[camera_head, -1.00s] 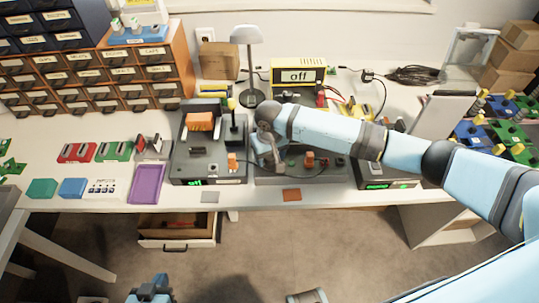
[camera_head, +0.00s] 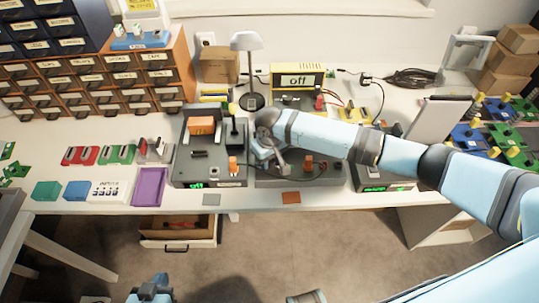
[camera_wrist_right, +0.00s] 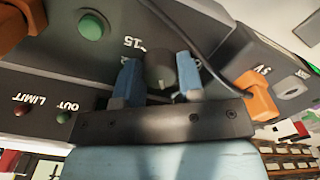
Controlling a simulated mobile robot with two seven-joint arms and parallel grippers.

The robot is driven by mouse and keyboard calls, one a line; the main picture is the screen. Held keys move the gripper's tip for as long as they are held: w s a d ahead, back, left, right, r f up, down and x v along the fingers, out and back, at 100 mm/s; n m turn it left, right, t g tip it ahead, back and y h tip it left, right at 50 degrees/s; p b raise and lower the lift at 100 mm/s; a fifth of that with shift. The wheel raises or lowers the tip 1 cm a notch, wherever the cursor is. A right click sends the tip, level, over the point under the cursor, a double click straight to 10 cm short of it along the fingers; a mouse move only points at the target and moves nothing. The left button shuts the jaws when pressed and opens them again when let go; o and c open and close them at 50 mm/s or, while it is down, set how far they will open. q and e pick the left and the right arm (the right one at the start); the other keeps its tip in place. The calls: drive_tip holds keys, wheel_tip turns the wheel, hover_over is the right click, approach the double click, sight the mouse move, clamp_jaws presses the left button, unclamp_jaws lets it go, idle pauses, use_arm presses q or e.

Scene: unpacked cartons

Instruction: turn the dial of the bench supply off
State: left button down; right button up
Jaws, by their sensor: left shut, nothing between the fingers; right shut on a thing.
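The bench supply (camera_head: 318,178) is a dark grey box at the middle front of the bench, mostly covered by my right arm. In the right wrist view its panel shows a dark round dial (camera_wrist_right: 160,70) near a "15" mark, a green button and "OUT" and "LIMIT" labels. My right gripper (camera_wrist_right: 160,78) has a blue finger on each side of the dial and is shut on it. It also shows from above in the head view (camera_head: 272,160), where the dial is hidden. My left gripper (camera_head: 150,290) is shut and empty, low in front of the bench.
Grey devices with green displays stand left (camera_head: 203,155) and right (camera_head: 383,187) of the supply. A yellow box (camera_head: 297,76) reading "off" and a lamp (camera_head: 247,42) stand behind. A purple tray (camera_head: 149,187) and small boxes lie left. An open drawer (camera_head: 177,232) hangs below.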

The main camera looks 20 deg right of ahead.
drive_tip(key=shift+r+n+p, duration=0.3)
drive_tip(key=shift+n+p, duration=0.1)
drive_tip(key=shift+p, duration=0.05)
drive_tip(key=shift+n+p, duration=0.9)
drive_tip(key=shift+n, duration=0.1)
drive_tip(key=shift+n+p, duration=0.7)
drive_tip(key=shift+n, duration=0.1)
drive_tip(key=n+p, duration=0.1)
drive_tip(key=n, duration=0.1)
drive_tip(key=shift+f+n+p, duration=0.1)
drive_tip(key=shift+n+p, duration=0.25)
drive_tip(key=shift+n, duration=0.05)
drive_tip(key=n+p, duration=0.1)
drive_tip(key=n, duration=0.1)
drive_tip(key=shift+n, duration=0.3)
drive_tip(key=n, duration=0.2)
drive_tip(key=shift+f+n+p, duration=0.1)
drive_tip(key=shift+n+p, duration=0.2)
drive_tip(key=shift+p, duration=0.1)
drive_tip(key=n, duration=0.3)
drive_tip(key=shift+n+p, duration=0.3)
drive_tip(key=shift+n, duration=0.1)
